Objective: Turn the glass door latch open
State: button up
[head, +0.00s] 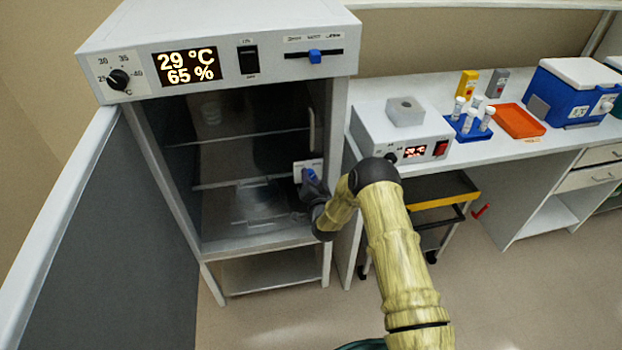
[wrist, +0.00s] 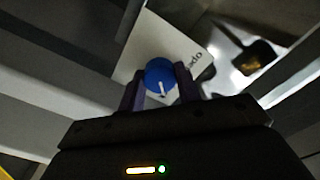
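The latch is a round blue knob (wrist: 159,74) with a white pointer line, on a white plate (wrist: 190,55) with dark lettering, partly hidden. In the head view the plate (head: 300,166) is at the right edge of the cabinet's glass door (head: 240,150), with the blue knob partly showing beside my gripper (head: 312,181). In the wrist view my gripper (wrist: 160,88) has one finger on each side of the knob, close against it, and looks shut on it. The pointer line slants toward the bottom of the wrist picture. The glass door appears closed.
The cabinet's outer door (head: 75,200) stands open at the left. A vertical handle (head: 311,130) is above the latch plate. To the right, a bench (head: 375,95) carries a heater block (head: 400,132), a blue tube rack (head: 466,127), an orange tray (head: 520,122) and a blue cooler (head: 570,95). A cart (head: 440,195) stands below.

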jog(key=shift+f+n+b, duration=0.1)
jog(key=shift+n+b, duration=6.95)
jog(key=shift+n, duration=1.95)
jog(key=o, duration=1)
jog(key=shift+s, duration=0.1)
